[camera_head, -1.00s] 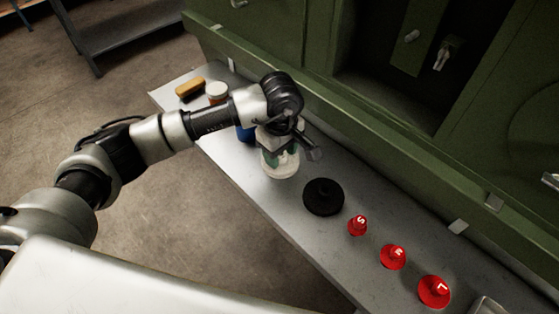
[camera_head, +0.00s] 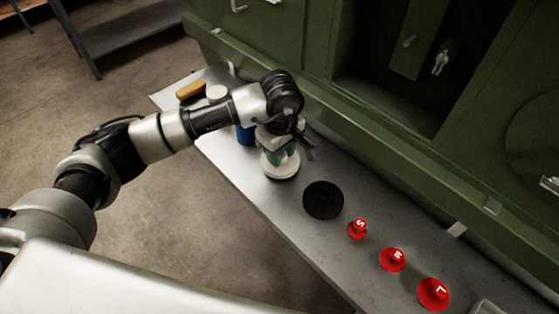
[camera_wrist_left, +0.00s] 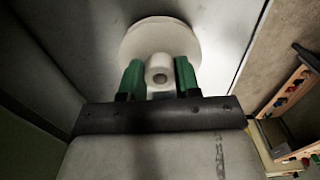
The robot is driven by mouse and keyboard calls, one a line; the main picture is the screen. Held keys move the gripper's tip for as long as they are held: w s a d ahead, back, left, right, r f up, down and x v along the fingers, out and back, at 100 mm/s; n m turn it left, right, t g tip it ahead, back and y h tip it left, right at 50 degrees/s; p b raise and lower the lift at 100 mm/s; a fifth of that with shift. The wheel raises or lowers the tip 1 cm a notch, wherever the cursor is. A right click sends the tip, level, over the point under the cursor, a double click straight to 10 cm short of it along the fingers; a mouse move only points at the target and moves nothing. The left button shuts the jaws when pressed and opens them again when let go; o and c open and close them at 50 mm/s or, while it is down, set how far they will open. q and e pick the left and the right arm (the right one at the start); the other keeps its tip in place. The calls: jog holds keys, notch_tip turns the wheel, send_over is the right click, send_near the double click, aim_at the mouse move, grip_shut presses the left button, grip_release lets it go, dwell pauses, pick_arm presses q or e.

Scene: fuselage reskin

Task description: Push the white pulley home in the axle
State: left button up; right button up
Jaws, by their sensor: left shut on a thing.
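The white pulley (camera_head: 281,168) is a round disc with a hub, low over the grey bench beside the black disc. My left gripper (camera_head: 282,153) reaches down from above with green fingers shut on its hub. The left wrist view shows the pulley's disc (camera_wrist_left: 160,30) beyond the hub, with the green fingers of my left gripper (camera_wrist_left: 160,74) on both sides of the hub. I cannot tell whether the pulley touches the bench. I cannot identify the axle; a metal fitting (camera_head: 440,62) shows in the dark recess of the green structure. My right gripper is out of view.
The grey bench (camera_head: 240,175) runs along the green structure (camera_head: 350,120). A black disc (camera_head: 323,200) and red lettered pieces (camera_head: 357,229), (camera_head: 392,260), (camera_head: 433,294) lie to the right. A blue item (camera_head: 245,135), white-topped jar (camera_head: 217,92) and yellow-brown block (camera_head: 190,90) are behind the arm.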

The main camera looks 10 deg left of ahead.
pick_arm(q)
jog(key=shift+r+p, duration=0.5)
jog(key=shift+r, duration=1)
notch_tip(320, 180, up, 3)
jog(key=shift+f+p, duration=0.1)
jog(key=shift+p, duration=0.5)
jog(key=shift+a, duration=0.1)
